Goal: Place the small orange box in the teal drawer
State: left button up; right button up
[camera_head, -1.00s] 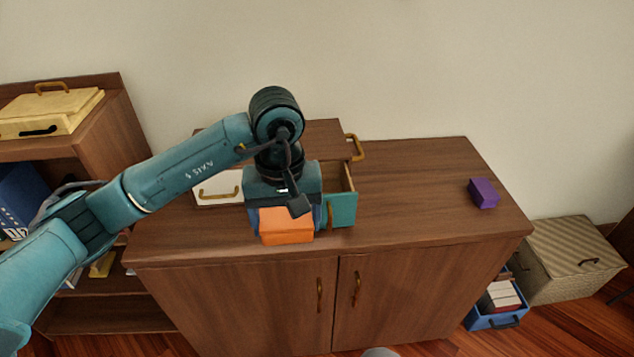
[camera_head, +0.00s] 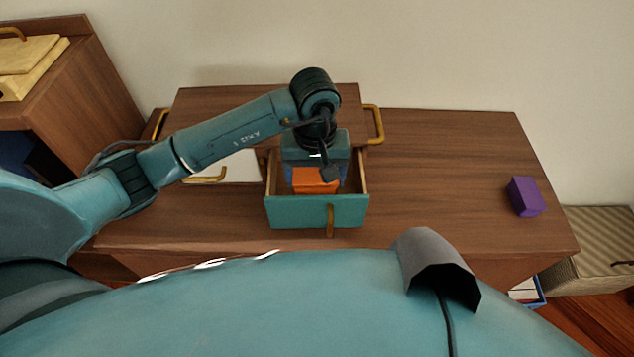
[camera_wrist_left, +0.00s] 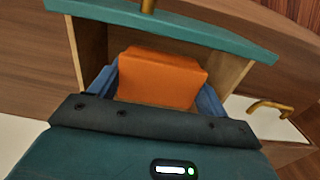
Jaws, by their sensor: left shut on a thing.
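The small orange box (camera_head: 316,180) is between the blue fingers of my left gripper (camera_head: 316,184), which is shut on it. The box also shows between the fingers in the left wrist view (camera_wrist_left: 161,77). The teal drawer (camera_head: 300,212) is pulled open from the small wooden chest on the cabinet top. The gripper and box are over or within the drawer's opening, behind its teal front; how far they are above its floor I cannot tell. The drawer front also shows at the top of the left wrist view (camera_wrist_left: 200,38). My right gripper is not in view.
A white drawer front with a brass handle (camera_head: 206,178) is left of the teal drawer. A purple box (camera_head: 525,197) lies on the cabinet top (camera_head: 440,180) at right. The cabinet top between them is clear. A striped storage box (camera_head: 595,245) stands at far right.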

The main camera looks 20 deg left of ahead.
aim_at(316, 192)
pick_arm(q)
notch_tip(316, 192, down, 6)
jog(key=shift+r+p, duration=0.25)
jog(key=shift+p, duration=0.05)
jog(key=shift+w, duration=0.1)
jog(key=shift+f, duration=0.1)
jog(key=shift+f+b, duration=0.2)
jog(key=shift+b, duration=0.1)
jog(key=o, duration=1)
jog(key=shift+r, duration=0.1)
jog(key=shift+c, duration=0.2)
